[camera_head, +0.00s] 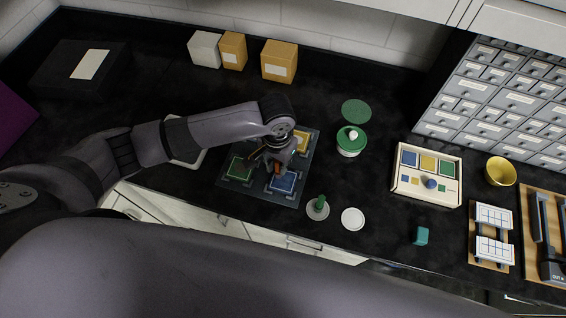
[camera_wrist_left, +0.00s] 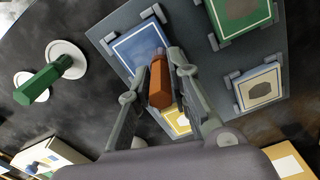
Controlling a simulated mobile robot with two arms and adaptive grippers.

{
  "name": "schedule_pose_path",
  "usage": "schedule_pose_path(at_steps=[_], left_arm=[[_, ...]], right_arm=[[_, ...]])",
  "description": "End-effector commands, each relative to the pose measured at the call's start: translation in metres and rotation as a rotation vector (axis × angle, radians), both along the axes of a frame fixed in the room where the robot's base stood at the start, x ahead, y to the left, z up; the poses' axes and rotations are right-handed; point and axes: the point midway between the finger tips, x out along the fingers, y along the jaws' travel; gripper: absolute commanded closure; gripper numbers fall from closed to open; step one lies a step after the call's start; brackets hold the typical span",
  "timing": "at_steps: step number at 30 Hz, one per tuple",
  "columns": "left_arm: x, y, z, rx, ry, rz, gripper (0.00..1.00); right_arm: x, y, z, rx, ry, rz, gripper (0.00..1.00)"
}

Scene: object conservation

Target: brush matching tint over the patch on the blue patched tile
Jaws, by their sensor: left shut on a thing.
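The blue patched tile (camera_head: 283,181) lies at the near right of a dark tray (camera_head: 255,195). In the left wrist view the blue tile (camera_wrist_left: 128,44) is at the upper left, partly hidden by my gripper. My left gripper (camera_head: 272,168) is over the tray, beside the blue tile's upper left. It is shut on a tool with an orange-brown handle (camera_wrist_left: 159,82), which I take to be the brush. Its far end reaches over the blue tile; I cannot tell whether it touches. A tint box (camera_head: 427,197) with blue, yellow and green squares stands at the right. My right gripper is not in view.
Green (camera_head: 238,167) and yellow (camera_head: 301,139) tiles share the tray, with a pale tile (camera_wrist_left: 260,89) too. A green-handled tool (camera_head: 318,205) stands on a white dish near the front edge. A green-lidded jar (camera_head: 350,142) stands behind. Dark counter is clear between jar and tint box.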

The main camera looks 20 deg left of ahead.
Motion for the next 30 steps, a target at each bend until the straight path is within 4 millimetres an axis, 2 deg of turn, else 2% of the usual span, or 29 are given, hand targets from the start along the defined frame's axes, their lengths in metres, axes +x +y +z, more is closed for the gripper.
schedule_pose_path(at_steps=[13,30], left_arm=[[0.001,0.003,0.004,0.000,-0.001,0.001,1.00],[0.001,0.002,0.062,-0.002,-0.003,0.000,1.00]], right_arm=[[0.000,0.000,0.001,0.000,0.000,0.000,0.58],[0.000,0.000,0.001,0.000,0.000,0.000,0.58]])
